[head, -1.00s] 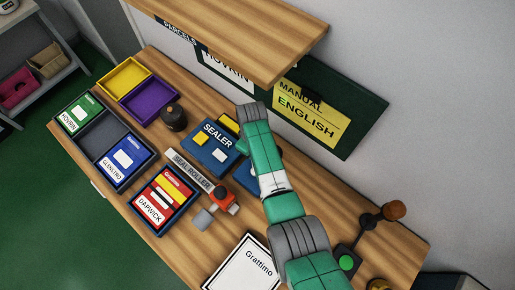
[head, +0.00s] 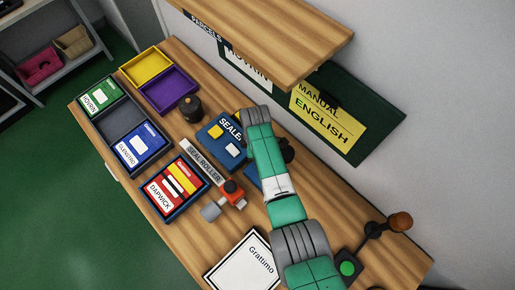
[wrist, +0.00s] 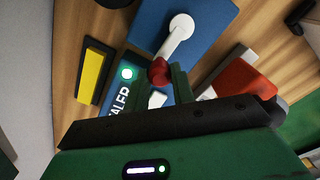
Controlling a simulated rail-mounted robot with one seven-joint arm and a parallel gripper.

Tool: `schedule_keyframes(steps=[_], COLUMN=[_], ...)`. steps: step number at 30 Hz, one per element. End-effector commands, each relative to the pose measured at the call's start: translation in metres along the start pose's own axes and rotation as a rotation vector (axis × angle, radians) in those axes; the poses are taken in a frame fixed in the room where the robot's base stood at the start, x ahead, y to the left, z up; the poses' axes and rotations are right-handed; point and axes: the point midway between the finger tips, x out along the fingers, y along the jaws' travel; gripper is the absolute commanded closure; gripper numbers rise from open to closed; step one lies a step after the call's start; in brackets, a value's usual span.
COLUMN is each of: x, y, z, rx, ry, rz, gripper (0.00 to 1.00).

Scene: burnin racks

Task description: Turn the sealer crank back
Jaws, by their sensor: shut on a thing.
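The blue sealer (head: 212,139) lies on the wooden bench in the head view, partly covered by my arm. The crank has a white arm (wrist: 174,39) running from a round white pivot to a dark red knob (wrist: 159,70). My gripper (wrist: 160,80) is shut on the crank's knob, with its green fingers on either side. My arm hides the crank and gripper in the head view.
A seal roller strip (head: 203,161) and an orange and grey tool (head: 232,191) lie beside the sealer. A dark round pot (head: 190,108) stands behind it. A wooden shelf (head: 275,40) overhangs the back. A Grattimo sheet (head: 243,264) lies in front.

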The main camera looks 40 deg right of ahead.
Motion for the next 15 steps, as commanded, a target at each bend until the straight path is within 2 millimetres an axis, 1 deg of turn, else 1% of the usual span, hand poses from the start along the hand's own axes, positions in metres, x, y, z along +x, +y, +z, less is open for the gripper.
schedule_keyframes(steps=[15], x=[-0.0016], y=[-0.0009], z=[-0.0016], rx=[-0.039], ry=[0.001], rz=[0.000], gripper=[0.98])
